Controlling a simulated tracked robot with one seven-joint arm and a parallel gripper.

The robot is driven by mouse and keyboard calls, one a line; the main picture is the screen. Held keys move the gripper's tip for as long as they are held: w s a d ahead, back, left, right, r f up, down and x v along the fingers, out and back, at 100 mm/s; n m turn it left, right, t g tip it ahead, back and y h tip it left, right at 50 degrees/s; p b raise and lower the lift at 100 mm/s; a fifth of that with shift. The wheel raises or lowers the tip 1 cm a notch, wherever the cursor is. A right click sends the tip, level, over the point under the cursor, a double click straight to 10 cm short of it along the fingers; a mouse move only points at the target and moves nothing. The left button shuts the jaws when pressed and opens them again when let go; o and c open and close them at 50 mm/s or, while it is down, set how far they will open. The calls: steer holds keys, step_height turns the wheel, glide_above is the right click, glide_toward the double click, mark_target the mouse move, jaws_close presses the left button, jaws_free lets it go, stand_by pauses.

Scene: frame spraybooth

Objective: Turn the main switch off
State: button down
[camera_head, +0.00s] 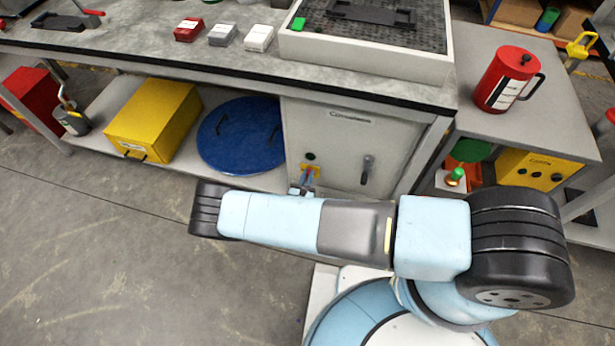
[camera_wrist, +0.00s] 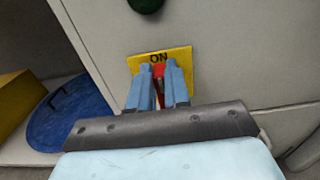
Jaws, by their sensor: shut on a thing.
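The main switch is a red handle (camera_wrist: 158,71) on a yellow plate (camera_wrist: 183,54) marked "ON", on the front of a grey cabinet. In the wrist view the two blue fingers of my gripper (camera_wrist: 159,90) are shut on the red handle, one on each side. Most of the handle is hidden between and behind the fingers. In the head view the yellow plate (camera_head: 315,170) shows just above my arm, with my gripper (camera_head: 303,188) in front of it.
The grey cabinet (camera_head: 340,150) has a dark green knob (camera_head: 310,156) above the switch and a dark door handle (camera_head: 367,168) to the right. A blue round lid (camera_head: 240,135) and a yellow box (camera_head: 152,115) are on the lower shelf to the left.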

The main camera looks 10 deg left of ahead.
steer(key=shift+a+n, duration=0.1)
steer(key=shift+n, duration=0.3)
steer(key=n, duration=0.3)
steer(key=shift+a+n, duration=0.3)
steer(key=shift+a, duration=0.1)
steer(key=shift+a+f+n, duration=0.35)
steer(key=shift+f+n, duration=0.1)
steer(key=shift+n, duration=1.8)
steer(key=shift+a+f+n, duration=0.3)
steer(key=shift+f+n, duration=0.1)
steer(key=shift+n, duration=1.9)
steer(key=shift+a+f+n, duration=0.35)
steer(key=shift+f+n, duration=0.1)
steer(key=shift+n, duration=1.8)
steer(key=shift+f, duration=0.1)
steer(key=c, duration=1.1)
jaws_free()
steer(key=shift+d, duration=0.1)
steer(key=s, duration=0.9)
steer(key=s+a, duration=0.1)
steer(key=s, duration=0.3)
steer(key=shift+s, duration=0.35)
